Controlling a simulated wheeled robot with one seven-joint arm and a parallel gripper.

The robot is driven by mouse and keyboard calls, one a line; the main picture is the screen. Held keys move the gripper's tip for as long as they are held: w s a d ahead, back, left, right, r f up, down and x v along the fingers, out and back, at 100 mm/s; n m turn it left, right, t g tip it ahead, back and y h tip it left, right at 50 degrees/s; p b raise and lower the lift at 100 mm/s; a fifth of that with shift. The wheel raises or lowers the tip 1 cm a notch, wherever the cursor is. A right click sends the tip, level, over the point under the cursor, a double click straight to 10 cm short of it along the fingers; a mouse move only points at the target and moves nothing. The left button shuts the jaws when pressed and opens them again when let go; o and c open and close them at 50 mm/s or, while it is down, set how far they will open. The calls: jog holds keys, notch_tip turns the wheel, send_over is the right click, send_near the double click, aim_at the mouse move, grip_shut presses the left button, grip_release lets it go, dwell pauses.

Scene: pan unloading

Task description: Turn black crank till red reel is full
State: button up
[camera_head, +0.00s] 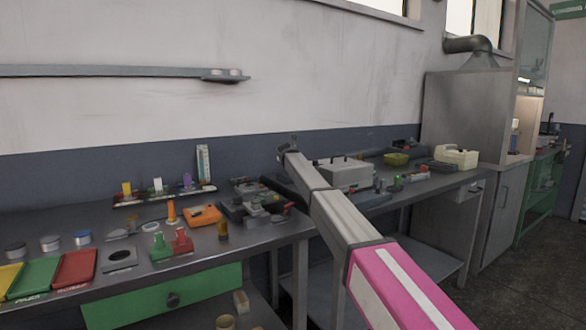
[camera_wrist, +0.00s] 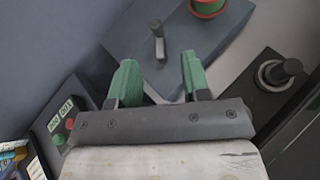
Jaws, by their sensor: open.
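In the wrist view my gripper (camera_wrist: 160,78) is open, with its two green fingers apart and nothing between them. The black crank (camera_wrist: 158,42) stands on a blue-grey base (camera_wrist: 180,65), just beyond the fingers and in line with the gap. It looks apart from both fingers. The red reel (camera_wrist: 207,7), with some green in it, sits on the same base at the top edge and is cut off, so its fill cannot be told. In the head view my arm reaches to the back of the bench; the crank and reel cannot be made out there.
A counter box (camera_wrist: 62,122) with green displays and buttons lies left of my gripper. A dark fixture with a round black knob (camera_wrist: 287,70) stands to the right. In the head view, a grey box (camera_head: 343,174) and tools crowd the bench around my arm.

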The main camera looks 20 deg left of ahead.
jog(key=shift+n, duration=0.9)
jog(key=x, duration=1)
jog(key=shift+a, duration=0.25)
grip_shut()
